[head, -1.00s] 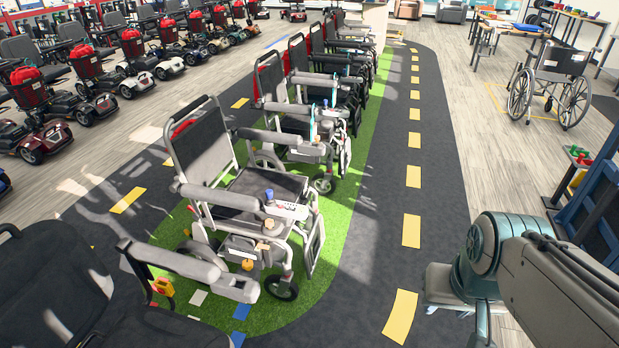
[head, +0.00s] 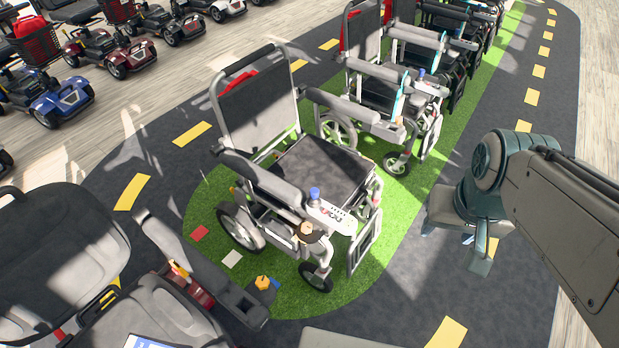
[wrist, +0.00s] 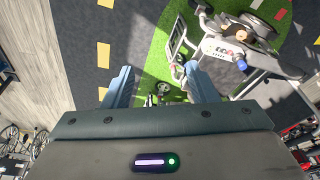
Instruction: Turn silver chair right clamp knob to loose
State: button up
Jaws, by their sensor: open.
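The silver chair (head: 310,165) stands on the green strip in the middle of the head view, with a dark seat and back. Its armrest carries a control panel (head: 331,217) with a blue joystick (head: 314,194). A round tan knob (head: 305,231) sits just below the panel; I cannot tell its turned position. In the wrist view the panel (wrist: 226,51), joystick (wrist: 240,65) and tan knob (wrist: 263,31) show at upper right. My gripper (wrist: 160,84) is open and empty, apart from the chair. In the head view it (head: 455,245) hangs right of the chair.
Another dark chair (head: 60,240) stands close at lower left, its armrest (head: 200,265) reaching toward the silver chair. An orange knob (head: 263,283) shows between them. More wheelchairs (head: 400,80) stand behind. The dark lane (head: 400,300) at right is free.

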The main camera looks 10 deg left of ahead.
jog(key=w+a+f+b, duration=0.3)
jog(key=w, duration=0.2)
jog(key=m+g+b, duration=0.1)
jog(key=g+b, duration=0.2)
jog(key=b, duration=0.9)
send_near(306, 226)
notch_tip(306, 226, down, 8)
jog(key=shift+s+f+b, duration=0.1)
jog(key=shift+f+b, duration=0.15)
jog(key=shift+b, duration=0.55)
jog(key=shift+d, duration=0.1)
jog(key=shift+c, duration=0.3)
jog(key=c, duration=0.9)
